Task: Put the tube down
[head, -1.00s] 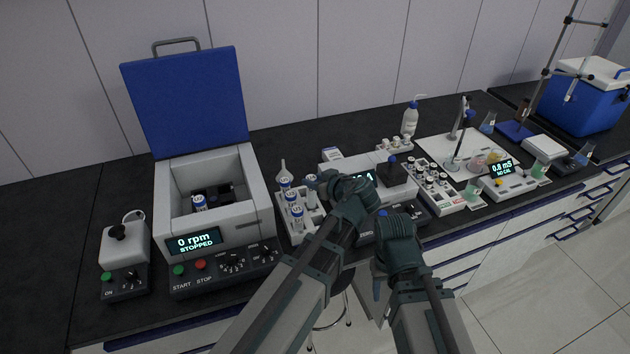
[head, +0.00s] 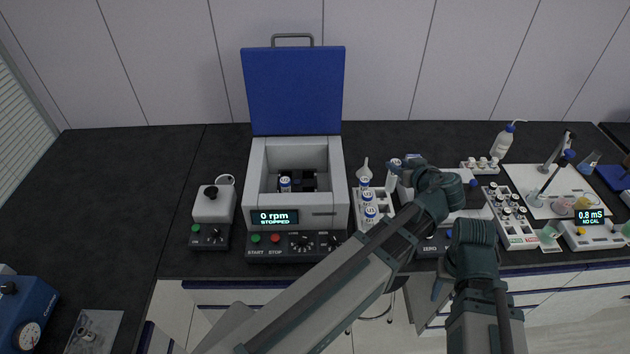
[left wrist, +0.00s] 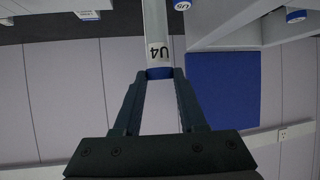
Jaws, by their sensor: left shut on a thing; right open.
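My left gripper (head: 401,165) is shut on a capped tube (head: 394,167), just right of the tube rack's back part. In the left wrist view the tube (left wrist: 157,42) is labelled U4, and the fingers (left wrist: 160,78) hold it at its blue cap end. The white rack (head: 358,222) holds several blue-capped tubes (head: 369,212) and a funnel (head: 364,171). Whether the held tube touches the rack, I cannot tell. My right gripper (head: 438,289) is open, low in front of the bench edge; its fingertips are partly hidden.
The centrifuge (head: 338,190) stands left of the rack, lid (head: 293,90) up, with a tube (head: 285,184) inside; its display reads 0 rpm, stopped. A small mixer (head: 212,205) stands further left. A vial rack (head: 519,241) lies right. The bench at far left is largely clear.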

